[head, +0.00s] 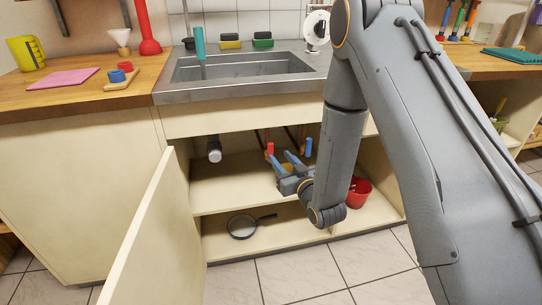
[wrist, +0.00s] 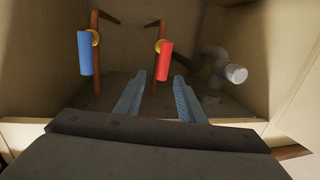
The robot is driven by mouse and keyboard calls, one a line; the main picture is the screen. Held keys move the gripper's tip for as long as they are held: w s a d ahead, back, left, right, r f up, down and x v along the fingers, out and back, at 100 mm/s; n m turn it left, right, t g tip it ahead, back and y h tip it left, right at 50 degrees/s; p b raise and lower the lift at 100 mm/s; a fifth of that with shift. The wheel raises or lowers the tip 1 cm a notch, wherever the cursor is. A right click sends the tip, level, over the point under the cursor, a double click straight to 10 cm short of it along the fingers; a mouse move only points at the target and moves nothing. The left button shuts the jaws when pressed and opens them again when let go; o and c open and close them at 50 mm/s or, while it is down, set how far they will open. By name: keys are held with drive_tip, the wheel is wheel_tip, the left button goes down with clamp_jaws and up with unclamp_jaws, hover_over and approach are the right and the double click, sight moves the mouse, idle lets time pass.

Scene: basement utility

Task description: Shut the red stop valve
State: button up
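The red stop valve (wrist: 166,62) has a red lever on a copper pipe with a brass body, inside the open cabinet under the sink. Its lever lies roughly along the pipe. It also shows in the head view (head: 270,148), just beyond my fingertips. My gripper (wrist: 160,82) is open and empty. In the wrist view its two fingers stand apart, with the red lever ahead between their tips; contact cannot be made out. My gripper also shows in the head view (head: 279,156), reaching into the cabinet.
A blue-handled valve (wrist: 85,53) on another copper pipe is left of the red one in the wrist view. A pale drain pipe (wrist: 236,73) is to the right. The cabinet door (head: 142,235) stands open. A pan (head: 242,228) and a red bucket (head: 359,193) are below.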

sight(272, 149)
drive_tip(key=shift+a+b+x, duration=0.15)
drive_tip(key=shift+b+x, duration=0.1)
drive_tip(key=shift+x, duration=1.75)
drive_tip(key=shift+a+b+x, duration=0.15)
drive_tip(key=shift+b+x, duration=0.05)
drive_tip(key=shift+x, duration=1.75)
drive_tip(key=shift+s+r, duration=0.1)
drive_tip(key=shift+s, duration=0.05)
clamp_jaws()
